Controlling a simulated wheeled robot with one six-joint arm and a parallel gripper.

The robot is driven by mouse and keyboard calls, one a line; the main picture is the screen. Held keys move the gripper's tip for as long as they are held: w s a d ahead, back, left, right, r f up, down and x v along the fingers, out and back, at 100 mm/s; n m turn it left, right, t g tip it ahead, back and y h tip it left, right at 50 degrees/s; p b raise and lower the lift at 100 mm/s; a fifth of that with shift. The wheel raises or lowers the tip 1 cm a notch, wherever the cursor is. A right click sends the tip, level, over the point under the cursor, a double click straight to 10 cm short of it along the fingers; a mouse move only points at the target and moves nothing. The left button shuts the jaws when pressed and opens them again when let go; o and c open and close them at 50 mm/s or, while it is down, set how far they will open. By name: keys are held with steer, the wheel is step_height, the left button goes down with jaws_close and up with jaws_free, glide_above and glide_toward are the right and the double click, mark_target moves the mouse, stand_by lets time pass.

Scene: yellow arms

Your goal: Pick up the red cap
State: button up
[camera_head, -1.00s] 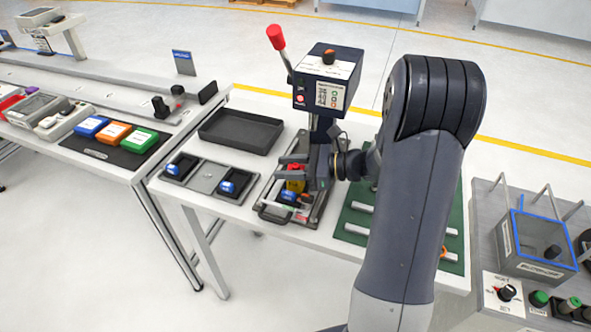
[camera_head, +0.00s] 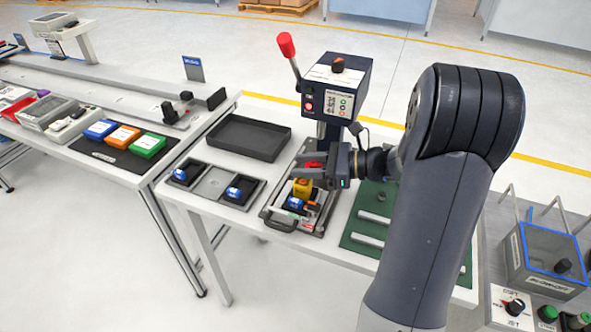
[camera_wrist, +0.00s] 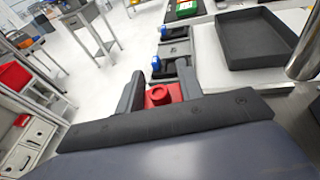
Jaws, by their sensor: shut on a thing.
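The red cap (camera_wrist: 160,95) is between the two fingers of my gripper (camera_wrist: 162,90) in the wrist view, and the fingers are shut on it. In the head view my gripper (camera_head: 318,172) is above the press fixture (camera_head: 283,222), below the press head, with a little of the red cap (camera_head: 315,165) showing. A yellow block (camera_head: 302,188) and a blue part (camera_head: 295,203) sit in the fixture just below the gripper. The cap's underside is hidden, so I cannot tell its exact height above the fixture.
The press (camera_head: 336,85) with its red-knobbed lever stands right behind the gripper. An empty black tray (camera_head: 248,138) lies to the left. A two-pocket holder (camera_head: 212,183) with blue-topped parts is at the left front. A green mat (camera_head: 368,225) with grey bars is to the right.

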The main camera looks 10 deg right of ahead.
steer(key=f+b+v, duration=0.1)
steer(key=f+v, duration=0.2)
steer(key=v, duration=1.2)
steer(key=shift+s+d, duration=0.25)
steer(key=shift+d, duration=0.2)
